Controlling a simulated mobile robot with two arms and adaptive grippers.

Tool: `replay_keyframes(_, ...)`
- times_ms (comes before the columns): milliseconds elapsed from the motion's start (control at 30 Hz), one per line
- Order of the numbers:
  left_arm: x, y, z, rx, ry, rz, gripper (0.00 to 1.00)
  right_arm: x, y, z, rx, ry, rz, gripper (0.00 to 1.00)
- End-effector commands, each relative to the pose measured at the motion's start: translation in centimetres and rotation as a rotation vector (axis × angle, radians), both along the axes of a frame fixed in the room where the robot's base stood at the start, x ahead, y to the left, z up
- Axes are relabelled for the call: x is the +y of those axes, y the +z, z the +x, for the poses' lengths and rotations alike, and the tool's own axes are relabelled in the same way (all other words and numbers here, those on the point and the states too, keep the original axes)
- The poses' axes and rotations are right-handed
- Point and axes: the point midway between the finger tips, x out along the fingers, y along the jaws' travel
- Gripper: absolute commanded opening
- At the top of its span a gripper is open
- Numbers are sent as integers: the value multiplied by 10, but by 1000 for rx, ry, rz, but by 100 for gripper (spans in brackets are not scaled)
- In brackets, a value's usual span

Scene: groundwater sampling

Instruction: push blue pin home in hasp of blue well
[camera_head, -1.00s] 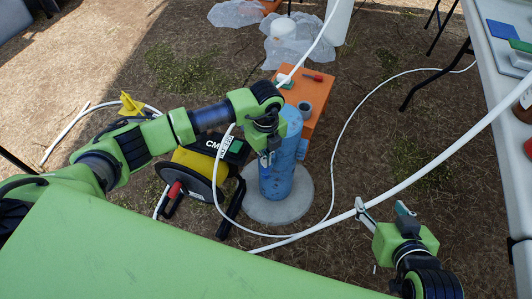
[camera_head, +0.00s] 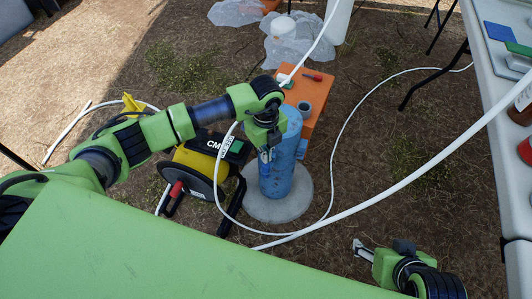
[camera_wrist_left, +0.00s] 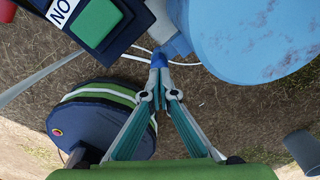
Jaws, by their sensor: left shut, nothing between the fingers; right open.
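The blue well (camera_head: 277,178) is a scuffed blue upright cylinder on a round concrete pad (camera_head: 285,208). My left gripper (camera_head: 266,158) is at its left side, shut and empty, with its fingertips together. In the left wrist view the closed fingertips (camera_wrist_left: 159,70) meet a small bright blue piece, which looks like the blue pin (camera_wrist_left: 159,60). It sits at the lower end of a grey-blue hasp (camera_wrist_left: 180,44) beside the well's top (camera_wrist_left: 255,35). How deep the pin sits is hidden. My right gripper (camera_head: 380,250) is open and empty, low at the right.
A yellow and black reel (camera_head: 200,165) stands just left of the well. An orange case (camera_head: 308,95) stands behind it. A white hose (camera_head: 420,168) crosses the front right, and a table (camera_head: 490,75) is at the right. Ground right of the well is mostly clear.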

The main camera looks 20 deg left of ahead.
Motion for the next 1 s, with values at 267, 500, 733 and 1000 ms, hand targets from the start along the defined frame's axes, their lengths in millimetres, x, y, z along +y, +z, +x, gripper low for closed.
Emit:
replay_keyframes(267,0,19,1,-3,-1,-1,0,-1,-1,-2,7,0,-1,60)
replay_keyframes(500,0,70,1,-5,-1,-2,0,0,-1,-2,6,0,-1,60)
replay_keyframes(733,0,108,1,-3,0,0,0,0,-1,-2,6,0,-1,60)
replay_keyframes(1000,0,120,0,0,1,0,0,0,-1,-1,6,0,-1,60)
